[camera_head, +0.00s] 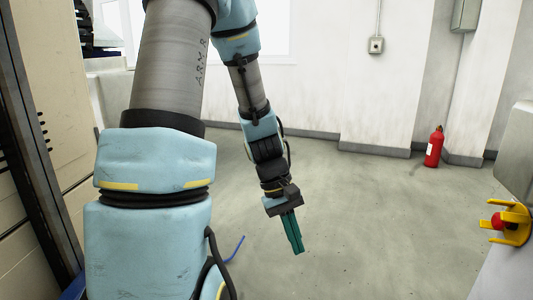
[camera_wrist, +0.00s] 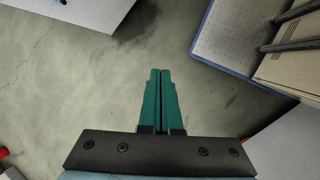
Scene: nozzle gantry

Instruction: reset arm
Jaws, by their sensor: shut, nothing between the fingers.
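My gripper (camera_head: 297,250) hangs over the bare concrete floor at the end of my arm, pointing down in the head view. Its green fingers are together with nothing between them. In the wrist view the gripper (camera_wrist: 160,72) points up the picture, with the two fingers side by side over the floor. No object is held.
A red fire extinguisher (camera_head: 433,148) stands by the back wall. A yellow guard with a red button (camera_head: 507,222) is at the right edge. A tall cream cabinet (camera_head: 60,100) stands at left. A blue-edged surface (camera_wrist: 225,42) shows upper right in the wrist view. The floor (camera_head: 360,220) between is clear.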

